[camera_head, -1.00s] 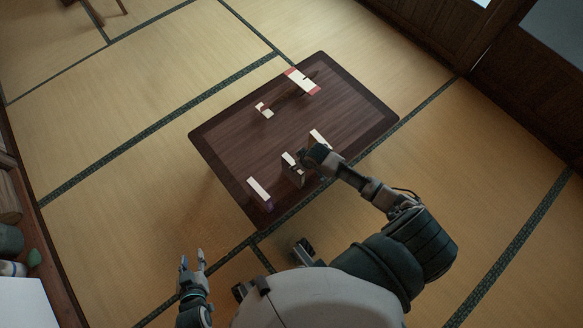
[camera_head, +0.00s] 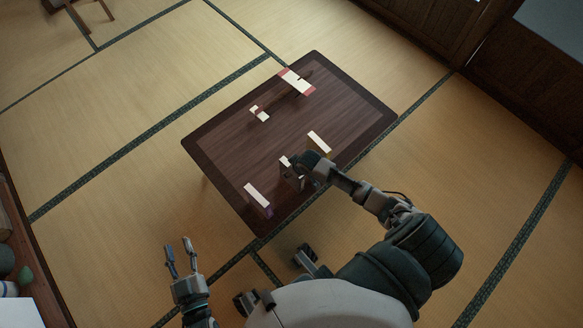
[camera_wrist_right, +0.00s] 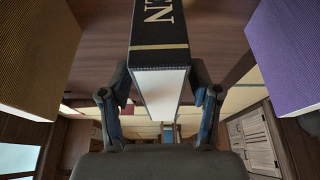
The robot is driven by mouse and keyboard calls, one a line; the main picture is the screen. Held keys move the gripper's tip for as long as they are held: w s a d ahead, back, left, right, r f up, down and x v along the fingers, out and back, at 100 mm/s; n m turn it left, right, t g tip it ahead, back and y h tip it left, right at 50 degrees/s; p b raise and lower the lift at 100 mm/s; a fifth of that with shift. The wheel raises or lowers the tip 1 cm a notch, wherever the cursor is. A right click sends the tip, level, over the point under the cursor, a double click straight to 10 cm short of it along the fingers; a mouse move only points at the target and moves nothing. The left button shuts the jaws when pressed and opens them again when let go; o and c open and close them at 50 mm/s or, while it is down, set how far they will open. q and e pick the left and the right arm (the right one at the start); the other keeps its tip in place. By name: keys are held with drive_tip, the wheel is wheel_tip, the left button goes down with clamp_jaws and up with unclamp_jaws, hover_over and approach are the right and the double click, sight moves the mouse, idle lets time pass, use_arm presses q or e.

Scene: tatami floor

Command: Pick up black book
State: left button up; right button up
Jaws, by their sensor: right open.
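The black book (camera_wrist_right: 158,45) stands between the fingers of my right gripper (camera_wrist_right: 161,90) in the right wrist view, its dark spine with pale letters facing up. The fingers are open, one on each side; whether they touch it I cannot tell. In the head view the book (camera_head: 285,162) is at the table's near edge, partly hidden by my right gripper (camera_head: 300,172). My left gripper (camera_head: 180,258) is open and empty over the floor, left of my body.
The books stand on a dark low table (camera_head: 235,150). A purple book (camera_wrist_right: 288,50) and a yellow book (camera_wrist_right: 35,50) stand on either side, apart from the black one. A red-and-white item (camera_head: 297,82) and a small white item (camera_head: 259,113) are at the far side.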

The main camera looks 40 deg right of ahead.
drive_tip(key=shift+f, duration=0.2)
idle(0.6)
clamp_jaws()
